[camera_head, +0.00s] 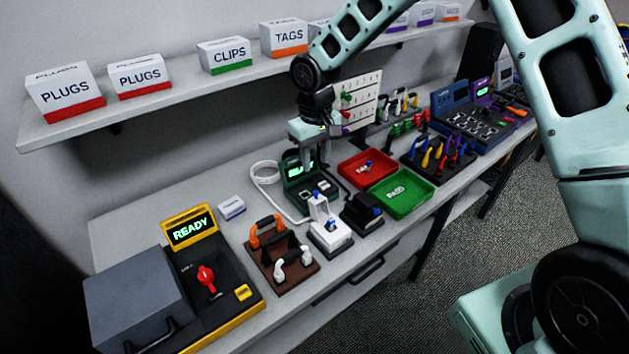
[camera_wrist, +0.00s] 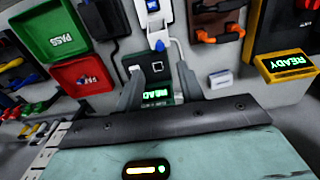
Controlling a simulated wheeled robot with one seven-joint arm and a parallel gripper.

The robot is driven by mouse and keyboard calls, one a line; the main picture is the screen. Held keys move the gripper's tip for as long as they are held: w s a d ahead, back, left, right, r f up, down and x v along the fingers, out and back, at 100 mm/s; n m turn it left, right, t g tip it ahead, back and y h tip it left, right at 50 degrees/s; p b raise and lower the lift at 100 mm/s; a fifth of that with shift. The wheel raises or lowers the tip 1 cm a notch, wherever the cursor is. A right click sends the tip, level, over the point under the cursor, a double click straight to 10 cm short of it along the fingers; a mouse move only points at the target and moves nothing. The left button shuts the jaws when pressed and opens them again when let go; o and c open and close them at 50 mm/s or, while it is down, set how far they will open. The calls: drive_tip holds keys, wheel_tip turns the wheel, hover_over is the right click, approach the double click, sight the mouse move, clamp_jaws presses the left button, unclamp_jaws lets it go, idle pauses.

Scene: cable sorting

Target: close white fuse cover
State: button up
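The white fuse box (camera_head: 331,237) stands on the bench near its front edge, with a blue part on top. Its white cover (camera_head: 318,207) stands upright at the back, so it is open. The white box also shows at the top edge of the wrist view (camera_wrist: 153,18), partly cut off. My gripper (camera_head: 308,148) is above the dark green tester (camera_head: 299,186), behind the white box. In the wrist view my gripper (camera_wrist: 160,88) has its fingers apart, with nothing held between them. The tester (camera_wrist: 157,68) shows between and beyond the fingers.
A black fuse box (camera_head: 362,215) stands right of the white one. Red (camera_head: 367,164) and green (camera_head: 402,191) trays lie to the right. A white cable (camera_head: 265,178) loops beside the tester.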

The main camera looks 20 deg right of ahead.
sight(315, 191)
wheel_tip(315, 191, down, 10)
drive_tip(key=shift+r+p, duration=0.25)
drive_tip(key=shift+p, duration=1)
clamp_jaws()
